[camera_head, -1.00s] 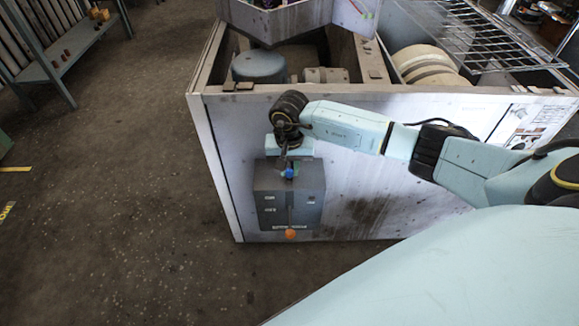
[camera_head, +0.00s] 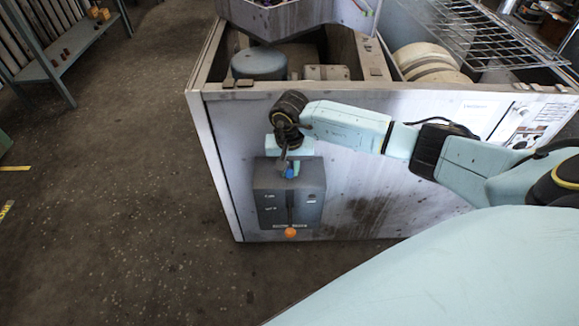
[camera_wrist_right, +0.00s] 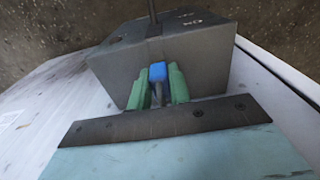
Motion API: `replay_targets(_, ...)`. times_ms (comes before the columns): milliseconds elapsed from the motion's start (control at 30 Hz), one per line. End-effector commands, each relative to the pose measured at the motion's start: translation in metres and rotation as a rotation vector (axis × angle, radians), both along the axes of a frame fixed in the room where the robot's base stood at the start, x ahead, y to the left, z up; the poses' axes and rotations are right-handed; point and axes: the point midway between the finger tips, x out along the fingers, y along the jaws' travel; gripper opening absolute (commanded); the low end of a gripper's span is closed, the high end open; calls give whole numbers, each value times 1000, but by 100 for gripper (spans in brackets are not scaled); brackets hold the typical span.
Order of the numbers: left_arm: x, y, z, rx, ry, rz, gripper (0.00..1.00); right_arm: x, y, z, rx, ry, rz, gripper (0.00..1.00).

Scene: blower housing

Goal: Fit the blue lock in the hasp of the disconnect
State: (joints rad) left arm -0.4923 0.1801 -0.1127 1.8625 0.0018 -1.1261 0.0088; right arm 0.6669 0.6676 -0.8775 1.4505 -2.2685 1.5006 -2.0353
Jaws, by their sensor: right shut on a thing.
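The disconnect (camera_head: 270,206) is a dark grey box on the front of the blower housing, with an orange knob (camera_head: 290,233) at its bottom. My right gripper (camera_head: 288,165) is at the top of the box, reaching down from above. In the right wrist view my right gripper's green fingers (camera_wrist_right: 158,88) are shut on the blue lock (camera_wrist_right: 158,72). The lock is small and also shows in the head view (camera_head: 289,173). It is at or very near the box's top face. The hasp cannot be made out, so I cannot tell whether the lock touches it. My left gripper is not in view.
The pale housing panel (camera_head: 355,190) extends to the right of the box. A shelf (camera_head: 75,48) stands at the far left. The floor (camera_head: 110,200) on the left is clear.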

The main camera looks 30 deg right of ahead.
Motion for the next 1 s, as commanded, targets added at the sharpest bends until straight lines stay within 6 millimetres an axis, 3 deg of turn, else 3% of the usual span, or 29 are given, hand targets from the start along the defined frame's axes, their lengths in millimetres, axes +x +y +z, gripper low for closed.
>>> replay_targets(700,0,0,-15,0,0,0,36,0,0,-15,0,0,0,0)
replay_targets(733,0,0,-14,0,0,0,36,0,0,-14,1,1,0,23)
replay_targets(900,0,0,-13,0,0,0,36,0,0,-14,0,0,0,45)
replay_targets(1000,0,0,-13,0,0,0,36,0,0,-14,0,0,0,45)
